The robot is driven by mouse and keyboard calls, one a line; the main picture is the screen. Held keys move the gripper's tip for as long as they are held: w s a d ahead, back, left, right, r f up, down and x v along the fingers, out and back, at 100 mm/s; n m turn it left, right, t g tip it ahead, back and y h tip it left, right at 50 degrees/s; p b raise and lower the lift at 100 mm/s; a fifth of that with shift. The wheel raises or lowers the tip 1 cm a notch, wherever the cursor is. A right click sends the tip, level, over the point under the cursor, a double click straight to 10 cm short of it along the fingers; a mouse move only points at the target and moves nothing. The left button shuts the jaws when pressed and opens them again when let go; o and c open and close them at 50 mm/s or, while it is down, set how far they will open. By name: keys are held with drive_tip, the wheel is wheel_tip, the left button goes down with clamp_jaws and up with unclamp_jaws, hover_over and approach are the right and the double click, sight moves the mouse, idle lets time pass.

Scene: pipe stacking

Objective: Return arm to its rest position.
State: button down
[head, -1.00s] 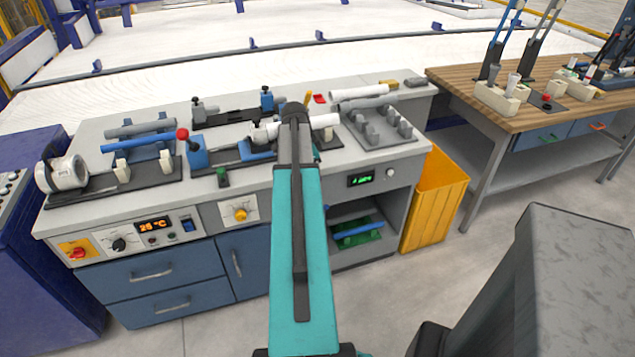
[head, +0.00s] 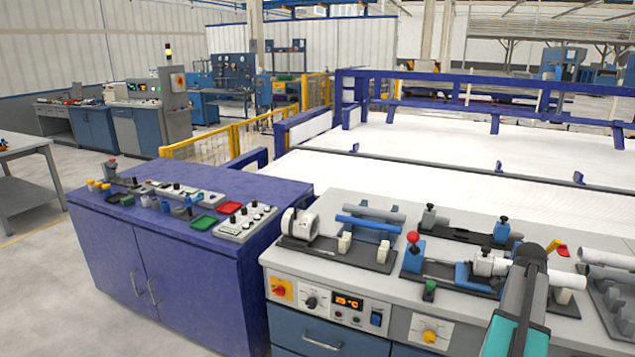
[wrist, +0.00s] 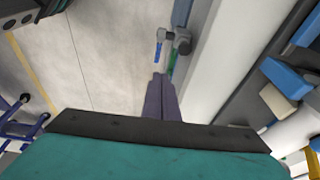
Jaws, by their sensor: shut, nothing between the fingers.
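My teal arm (head: 515,325) rises at the lower right of the head view, over the front of the grey workbench (head: 325,262). The fingers at its far end are not clear there. In the wrist view my gripper (wrist: 160,78) has its two dark fingers together, with nothing between them. Beyond the fingertips lies pale floor, and a grey piece with blue and green parts (wrist: 180,42) shows just past them. On the bench, a blue pipe (head: 367,224) and grey pipes lie on a rack. White pipes (head: 605,257) lie at the right edge, partly cut off.
A fixture with a red knob (head: 413,237) stands left of my arm. A purple cabinet (head: 175,265) with trays and switches stands left of the bench. A large white surface (head: 450,155) lies behind it. Open floor (head: 50,275) shows at the far left.

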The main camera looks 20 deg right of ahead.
drive_tip(key=w+a+f+n, duration=0.2)
drive_tip(key=w+a+f, duration=0.35)
drive_tip(key=a, duration=0.25)
drive_tip(key=w+a+f+n+g+y, duration=0.1)
drive_tip(key=w+a+f, duration=0.3)
drive_tip(key=a+f, duration=0.25)
drive_tip(key=w+a+f+n, duration=0.2)
drive_tip(key=w+a+f, duration=0.3)
drive_tip(key=a, duration=0.3)
drive_tip(key=s+a+f+n+g, duration=0.1)
drive_tip(key=a+f+n, duration=0.2)
drive_tip(key=a+f, duration=0.5)
drive_tip(key=s+a+f+n+g, duration=0.1)
drive_tip(key=a+f+n, duration=0.25)
drive_tip(key=a, duration=0.85)
drive_tip(key=s+a+f+n, duration=0.5)
drive_tip(key=s+a+n, duration=0.2)
drive_tip(key=s+a, duration=0.1)
drive_tip(key=s+a+f+n+y, duration=0.1)
drive_tip(key=s+a+f+n, duration=0.5)
drive_tip(key=a, duration=0.5)
drive_tip(key=shift+s+n+g, duration=0.3)
drive_tip(key=shift+s+n, duration=0.95)
drive_tip(key=shift+s, duration=0.35)
drive_tip(key=shift+f, duration=0.1)
